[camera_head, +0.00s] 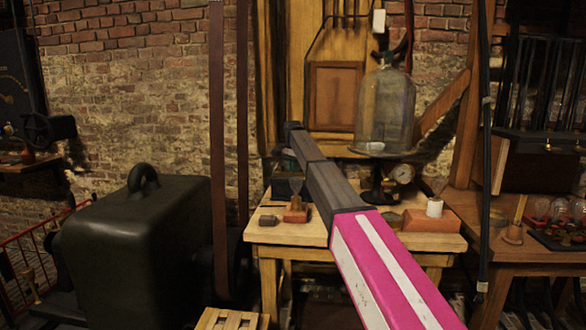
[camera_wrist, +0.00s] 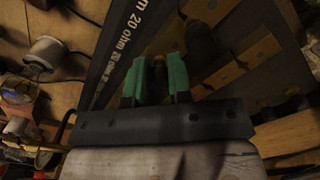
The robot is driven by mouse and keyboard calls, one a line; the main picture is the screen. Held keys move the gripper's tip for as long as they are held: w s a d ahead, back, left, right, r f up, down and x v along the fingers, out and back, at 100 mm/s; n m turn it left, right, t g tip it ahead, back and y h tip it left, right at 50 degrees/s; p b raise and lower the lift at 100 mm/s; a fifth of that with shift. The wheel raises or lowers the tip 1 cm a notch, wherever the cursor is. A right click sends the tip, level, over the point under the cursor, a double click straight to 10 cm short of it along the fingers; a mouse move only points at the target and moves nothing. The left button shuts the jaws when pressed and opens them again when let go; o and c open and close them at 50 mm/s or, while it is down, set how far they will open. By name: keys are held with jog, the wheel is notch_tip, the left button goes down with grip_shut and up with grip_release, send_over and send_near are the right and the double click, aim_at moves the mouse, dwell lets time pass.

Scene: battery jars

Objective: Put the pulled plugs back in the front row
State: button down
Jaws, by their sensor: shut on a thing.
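My gripper (camera_wrist: 157,80) has two green fingers, which show in the wrist view. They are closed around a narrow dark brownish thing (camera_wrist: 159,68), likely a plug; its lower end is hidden. Just beyond the fingers lies a dark box top (camera_wrist: 112,62) with white lettering that includes "20 ohm". Wood-coloured blocks (camera_wrist: 222,78) lie right of the fingers on a dark surface; I cannot tell whether plugs stand there. In the head view my arm hides the gripper and most of the box area.
The wooden table (camera_head: 283,233) carries small blocks and a white-topped piece on a reddish base (camera_head: 433,222). A glass bell jar (camera_head: 386,108) stands behind, right of my arm. A large dark metal case (camera_head: 140,255) stands at left. A second bench (camera_head: 515,250) stands at right.

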jog(key=c, duration=1)
grip_release()
jog(key=shift+o, duration=0.2)
jog(key=shift+r, duration=0.1)
